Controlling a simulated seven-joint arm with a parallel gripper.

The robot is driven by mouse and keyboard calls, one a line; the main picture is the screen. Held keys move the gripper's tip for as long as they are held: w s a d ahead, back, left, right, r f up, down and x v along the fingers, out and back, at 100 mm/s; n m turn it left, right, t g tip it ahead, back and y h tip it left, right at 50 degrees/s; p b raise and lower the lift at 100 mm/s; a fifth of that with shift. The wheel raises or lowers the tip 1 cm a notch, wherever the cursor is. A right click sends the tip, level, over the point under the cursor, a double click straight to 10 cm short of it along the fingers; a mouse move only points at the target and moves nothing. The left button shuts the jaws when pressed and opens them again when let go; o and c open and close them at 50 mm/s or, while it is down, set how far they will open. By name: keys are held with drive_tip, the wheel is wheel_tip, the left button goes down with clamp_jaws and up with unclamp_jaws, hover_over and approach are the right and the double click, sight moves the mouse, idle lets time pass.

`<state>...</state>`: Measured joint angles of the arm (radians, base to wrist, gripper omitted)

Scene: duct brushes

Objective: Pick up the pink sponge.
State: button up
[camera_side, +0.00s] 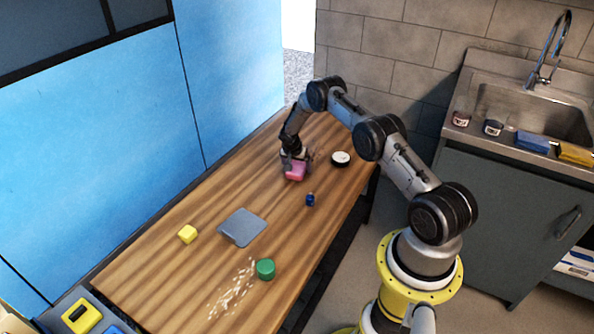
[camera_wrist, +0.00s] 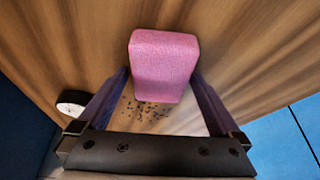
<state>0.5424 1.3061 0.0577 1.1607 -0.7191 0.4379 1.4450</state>
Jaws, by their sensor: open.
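The pink sponge (camera_side: 295,172) lies on the wooden table toward its far end in the side view. In the wrist view the pink sponge (camera_wrist: 163,64) is a rounded block ahead of my gripper, its near end between the fingertips. My gripper (camera_side: 291,160) is low over the table right at the sponge, and partly hides it in the side view. In the wrist view my gripper (camera_wrist: 162,82) is open, with one finger on each side of the sponge. I cannot tell whether either finger touches it.
Dark crumbs (camera_wrist: 148,112) lie near the sponge. A round white-and-black item (camera_side: 340,158) and a small blue item (camera_side: 310,199) are close by. A blue wall borders the table.

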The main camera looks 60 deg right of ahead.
drive_tip(key=c, duration=1.2)
drive_tip(key=shift+o, duration=0.2)
